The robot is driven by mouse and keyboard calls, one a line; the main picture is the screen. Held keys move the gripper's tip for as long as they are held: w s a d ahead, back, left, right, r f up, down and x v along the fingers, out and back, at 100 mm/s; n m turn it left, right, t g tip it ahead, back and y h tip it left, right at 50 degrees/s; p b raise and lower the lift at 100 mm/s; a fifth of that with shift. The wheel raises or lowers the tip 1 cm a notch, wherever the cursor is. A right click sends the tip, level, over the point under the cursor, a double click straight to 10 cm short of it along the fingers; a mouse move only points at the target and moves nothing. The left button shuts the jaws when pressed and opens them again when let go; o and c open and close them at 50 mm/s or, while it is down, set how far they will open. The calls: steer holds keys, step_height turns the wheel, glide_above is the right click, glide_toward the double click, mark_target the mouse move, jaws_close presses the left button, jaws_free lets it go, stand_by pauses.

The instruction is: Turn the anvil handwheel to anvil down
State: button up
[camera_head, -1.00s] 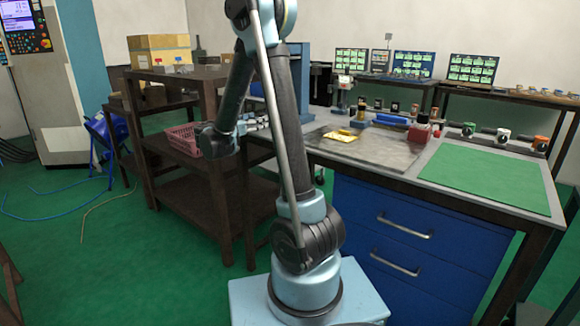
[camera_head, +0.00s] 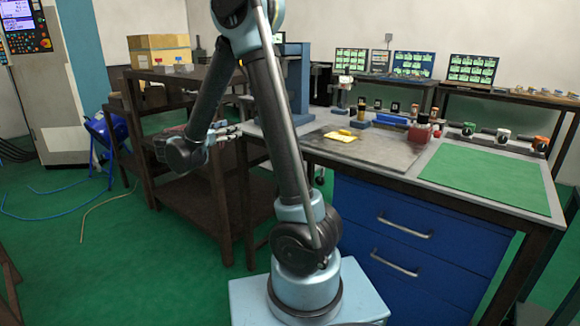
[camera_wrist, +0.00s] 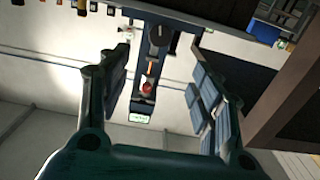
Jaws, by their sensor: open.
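My gripper (camera_head: 226,131) is open and empty in the head view, held out at the end of my bent arm near the left end of the workbench. The wrist view shows its two spread fingers (camera_wrist: 162,48). Between them, farther off, is a dark blue upright device (camera_wrist: 147,62) with a dark round part (camera_wrist: 158,36), a red round part (camera_wrist: 146,88) and a small green display. I cannot tell which part is the anvil handwheel. In the head view a tall blue machine (camera_head: 297,82) stands behind my arm, partly hidden by it.
A brown shelf rack (camera_head: 205,205) with a cardboard box (camera_head: 160,50) stands at left, close to my gripper.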

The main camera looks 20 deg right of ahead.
steer(key=s+d+f+n+g+y, duration=0.25)
steer(key=s+d, duration=0.25)
steer(key=d, duration=0.3)
steer(key=s+d+f+n+g+y, duration=0.25)
steer(key=s+d, duration=0.35)
steer(key=d, duration=0.3)
steer(key=s+d+f+n+g+y, duration=0.1)
steer(key=s+d+f+g+y, duration=0.1)
steer(key=s, duration=0.6)
steer(key=shift+d+f+n+g+y, duration=0.15)
steer(key=shift+f+n+g+y, duration=0.2)
steer(key=shift+f, duration=0.2)
